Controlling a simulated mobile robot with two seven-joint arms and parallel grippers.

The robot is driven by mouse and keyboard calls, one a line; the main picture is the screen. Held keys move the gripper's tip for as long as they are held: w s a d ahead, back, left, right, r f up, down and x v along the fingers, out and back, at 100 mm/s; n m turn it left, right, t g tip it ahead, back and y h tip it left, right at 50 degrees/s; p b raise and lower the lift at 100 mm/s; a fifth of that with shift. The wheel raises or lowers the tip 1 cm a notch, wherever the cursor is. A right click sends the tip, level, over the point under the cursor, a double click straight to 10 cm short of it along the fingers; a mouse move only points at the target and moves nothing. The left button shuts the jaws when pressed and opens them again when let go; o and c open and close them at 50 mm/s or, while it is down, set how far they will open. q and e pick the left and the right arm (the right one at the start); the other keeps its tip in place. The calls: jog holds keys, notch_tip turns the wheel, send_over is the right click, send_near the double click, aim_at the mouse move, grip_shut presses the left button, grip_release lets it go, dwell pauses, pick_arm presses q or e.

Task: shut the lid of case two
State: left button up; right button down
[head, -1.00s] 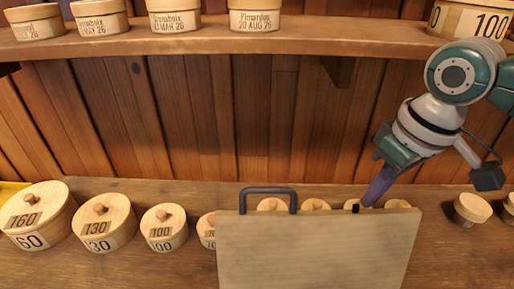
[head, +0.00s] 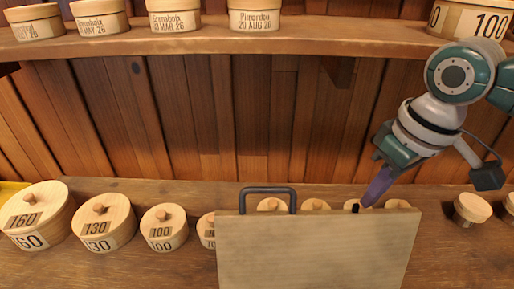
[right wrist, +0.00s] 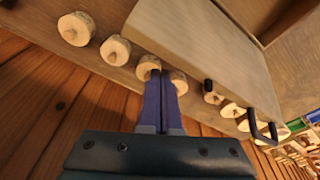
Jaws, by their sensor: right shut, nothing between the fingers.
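A plain wooden lid (head: 316,250) stands raised at the bottom middle of the head view, a dark handle (head: 268,190) at its top edge. It also shows in the right wrist view (right wrist: 205,40), with the handle (right wrist: 262,132) at lower right. No case number is readable. My right gripper (head: 366,203) has its purple fingers pointing down at the lid's top edge, right of the handle, on the far side. In the right wrist view the fingers (right wrist: 160,76) are together and empty, close to the lid; contact I cannot tell. My left gripper is out of view.
Round lidded wooden boxes stand along the bench, such as the box marked 130 (head: 104,225); several sit behind the lid near my fingers. Small spools (head: 470,209) stand at right. A shelf (head: 200,40) with boxes runs above. The plank wall behind is bare.

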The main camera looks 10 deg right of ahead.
jog(key=shift+f, duration=0.1)
dwell(0.3)
notch_tip(320, 180, down, 3)
jog(key=shift+f+b, duration=0.15)
jog(key=shift+b, duration=0.75)
